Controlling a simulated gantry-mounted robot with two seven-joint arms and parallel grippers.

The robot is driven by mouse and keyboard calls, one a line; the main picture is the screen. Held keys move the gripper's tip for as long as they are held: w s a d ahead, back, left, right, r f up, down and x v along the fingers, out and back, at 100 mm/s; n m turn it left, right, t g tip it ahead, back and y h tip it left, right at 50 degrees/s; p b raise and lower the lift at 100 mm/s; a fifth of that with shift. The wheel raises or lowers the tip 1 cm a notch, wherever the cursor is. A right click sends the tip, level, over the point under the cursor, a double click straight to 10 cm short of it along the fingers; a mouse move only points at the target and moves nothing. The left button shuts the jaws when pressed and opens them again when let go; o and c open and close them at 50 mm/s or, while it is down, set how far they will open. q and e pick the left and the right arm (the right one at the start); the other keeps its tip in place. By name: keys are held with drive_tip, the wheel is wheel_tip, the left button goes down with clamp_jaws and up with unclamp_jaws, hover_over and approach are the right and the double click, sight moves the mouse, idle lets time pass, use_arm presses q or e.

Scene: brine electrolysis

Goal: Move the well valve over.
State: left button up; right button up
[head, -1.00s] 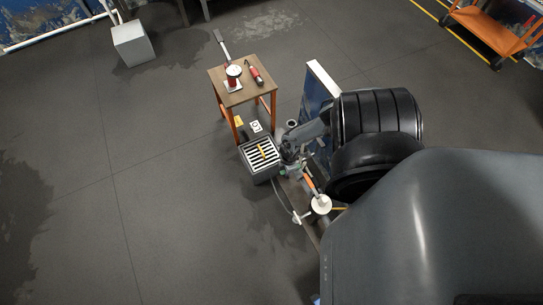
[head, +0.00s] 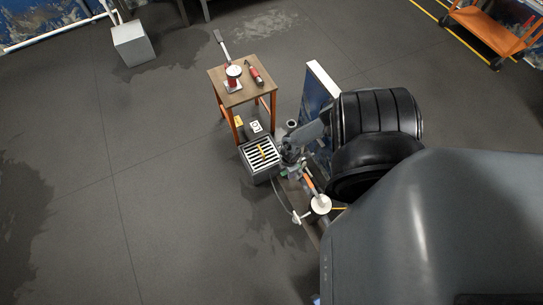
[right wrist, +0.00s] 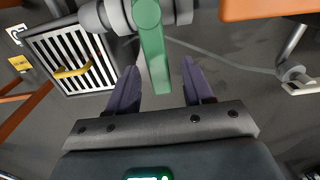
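The valve's green lever (right wrist: 153,50) hangs down from a grey valve body (right wrist: 118,15) at the top of the right wrist view. My right gripper (right wrist: 162,82) is open. Its two dark fingers stand apart, and the lever's free end lies between them in the picture; I cannot tell whether either finger touches it. In the head view my right gripper (head: 289,163) is low beside the slatted grey box, and only a small spot of green shows there. My left gripper is not in view.
The slatted grey box (head: 246,150) with a yellow handle stands just left of the right gripper. Behind it is a wooden-topped table (head: 218,77) with red tools. A blue panel (head: 316,95) rises close to the arm. Open floor lies left.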

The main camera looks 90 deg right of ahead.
wheel_tip(320, 180, up, 11)
drive_tip(key=p, duration=0.7)
drive_tip(key=shift+f, duration=0.1)
